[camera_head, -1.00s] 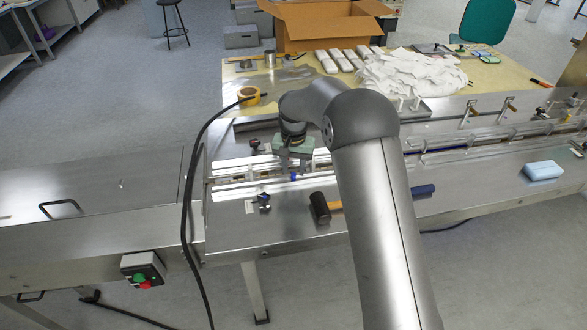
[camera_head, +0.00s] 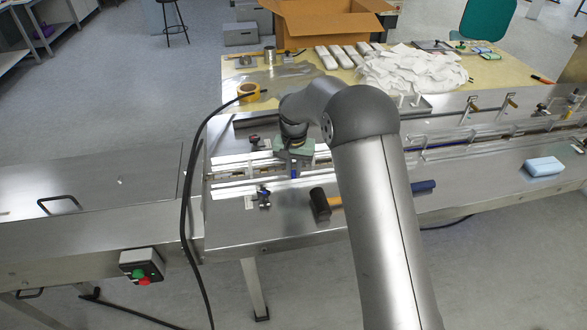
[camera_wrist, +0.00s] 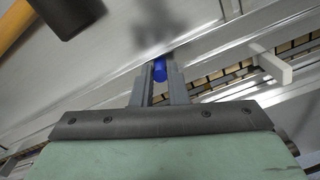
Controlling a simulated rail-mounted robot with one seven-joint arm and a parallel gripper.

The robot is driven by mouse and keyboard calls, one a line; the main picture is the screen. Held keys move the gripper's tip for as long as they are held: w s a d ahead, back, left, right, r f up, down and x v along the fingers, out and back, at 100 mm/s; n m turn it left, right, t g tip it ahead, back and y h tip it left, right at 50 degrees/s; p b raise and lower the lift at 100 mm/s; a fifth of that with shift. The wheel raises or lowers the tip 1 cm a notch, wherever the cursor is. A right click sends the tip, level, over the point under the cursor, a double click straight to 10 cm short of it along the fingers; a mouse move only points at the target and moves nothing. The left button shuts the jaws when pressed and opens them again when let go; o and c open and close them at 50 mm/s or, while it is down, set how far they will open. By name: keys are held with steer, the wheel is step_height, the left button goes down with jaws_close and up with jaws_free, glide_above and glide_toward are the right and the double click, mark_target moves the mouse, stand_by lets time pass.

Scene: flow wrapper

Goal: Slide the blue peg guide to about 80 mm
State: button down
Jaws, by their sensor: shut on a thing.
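The blue peg guide (camera_head: 294,173) stands at the metal rails on the machine bed, below my gripper (camera_head: 294,168). In the wrist view, the blue peg (camera_wrist: 160,70) shows between the two grey fingertips of my gripper (camera_wrist: 160,77), which are shut on it. The fingers hide part of the peg. The scale and its numbers are too small to read in these views.
A black-headed mallet (camera_head: 320,204) lies on the bed to the right, partly behind my arm. A small blue-and-black clamp (camera_head: 264,196) stands front left, and a red-and-black knob (camera_head: 254,140) is behind the rails.

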steer(key=c, duration=1.4)
jaws_free()
steer(key=shift+c, duration=0.2)
step_height(320, 180, up, 18)
steer(key=b, duration=0.1)
steer(key=shift+f+b, duration=0.25)
steer(key=shift+b, duration=0.1)
steer(key=s+d+r, duration=0.2)
steer(key=s+d, duration=0.8)
steer(key=s, duration=0.4)
steer(key=s+d+f, duration=0.2)
steer(key=s+f, duration=0.1)
steer(key=s, duration=0.4)
steer(key=s+d+f+n, duration=0.1)
steer(key=s+d+f, duration=0.2)
steer(key=s, duration=0.5)
steer(key=s+d+f+n, duration=0.1)
steer(key=s+d+f, duration=0.1)
steer(key=s, duration=0.5)
steer(key=shift+s+d+f+t, duration=0.2)
steer(key=shift+d+f+t, duration=0.1)
steer(key=shift+f, duration=0.1)
